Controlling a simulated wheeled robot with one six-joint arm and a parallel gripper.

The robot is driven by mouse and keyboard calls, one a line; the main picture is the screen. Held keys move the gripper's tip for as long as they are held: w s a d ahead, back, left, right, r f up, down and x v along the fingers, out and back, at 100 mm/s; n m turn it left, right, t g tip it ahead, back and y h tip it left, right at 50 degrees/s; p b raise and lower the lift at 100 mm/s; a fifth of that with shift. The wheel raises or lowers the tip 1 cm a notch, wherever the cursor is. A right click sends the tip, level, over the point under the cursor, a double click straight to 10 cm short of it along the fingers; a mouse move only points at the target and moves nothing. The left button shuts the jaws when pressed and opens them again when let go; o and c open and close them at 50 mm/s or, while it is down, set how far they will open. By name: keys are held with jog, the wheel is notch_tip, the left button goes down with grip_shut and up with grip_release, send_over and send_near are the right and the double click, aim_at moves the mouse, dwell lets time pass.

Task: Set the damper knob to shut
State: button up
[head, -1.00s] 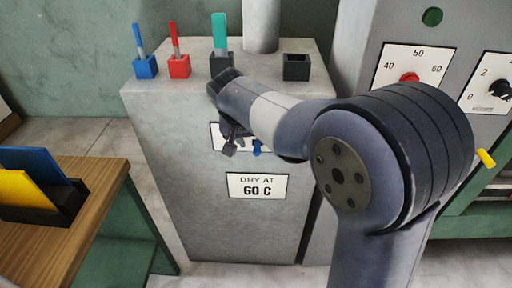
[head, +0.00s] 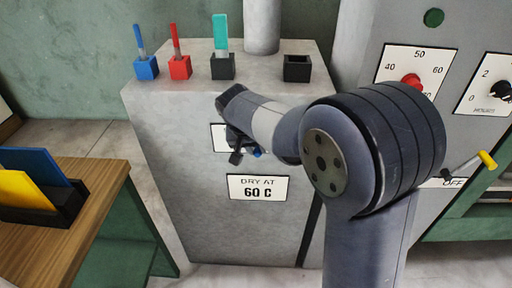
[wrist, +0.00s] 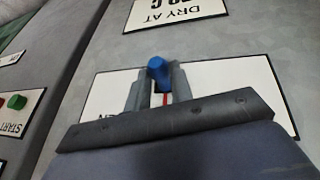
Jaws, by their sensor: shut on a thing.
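A blue knob (wrist: 156,67) sits on a white plate (wrist: 222,80) on the front of the grey cabinet. In the wrist view the knob is between the two fingers of my gripper (wrist: 158,82), which is shut on it. A red mark shows on the plate between the fingers. The plate's lettering is almost all hidden by my gripper, so I cannot read the knob's setting. In the head view my gripper (head: 246,151) is at the cabinet front, and only a bit of the blue knob (head: 257,153) shows past it.
A "DRY AT 60 C" sign (head: 258,188) is below the plate. Blue (head: 146,66), red (head: 180,66) and teal-handled (head: 221,66) holders and an empty black socket (head: 297,68) are on the cabinet top. A panel with a red dial (head: 412,81) and a yellow-tipped lever (head: 487,160) stands right.

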grip_shut()
jog(key=a+p, duration=0.1)
jog(key=a, duration=0.5)
jog(key=shift+a, duration=0.2)
jog(key=shift+w, duration=0.1)
jog(key=o, duration=0.6)
grip_release()
jog(key=shift+a, duration=0.15)
jog(key=shift+c, duration=0.2)
jog(key=shift+o, duration=0.4)
jog(key=v, duration=1)
jog(key=shift+r+p, duration=0.35)
jog(key=shift+p, duration=0.05)
